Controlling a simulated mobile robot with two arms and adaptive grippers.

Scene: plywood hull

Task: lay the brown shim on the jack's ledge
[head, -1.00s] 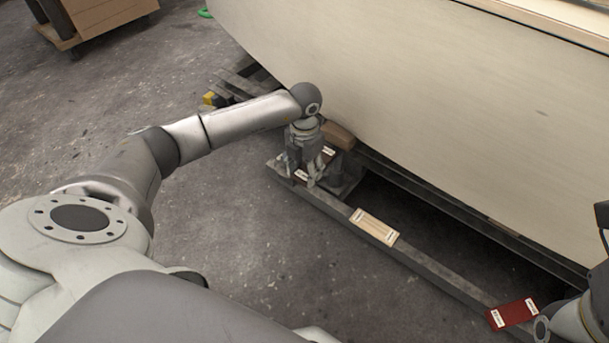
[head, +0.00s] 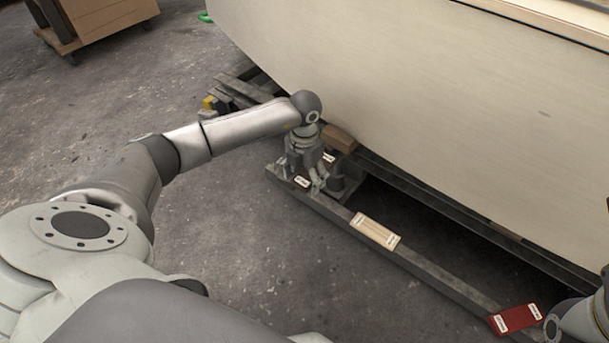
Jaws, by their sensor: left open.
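A dark brown shim (head: 303,182) with white labels at its ends shows beneath my left gripper (head: 304,174), near the far end of a long grey beam. Its middle is hidden by the gripper. My left gripper points down with its fingers open, close to the shim; I cannot tell whether they touch it. The jack (head: 347,178) stands just right of the gripper, under the hull, with a brown wooden block (head: 340,138) at its top. Its ledge is mostly hidden, and I cannot tell whether the shim rests on it. Only part of my right arm shows at the lower right.
A pale wooden shim (head: 376,231) and a red shim (head: 517,319) lie on the grey beam (head: 440,275). The large plywood hull (head: 430,110) overhangs from the right. A wooden cart (head: 105,25) stands at the upper left. The floor left of the beam is clear.

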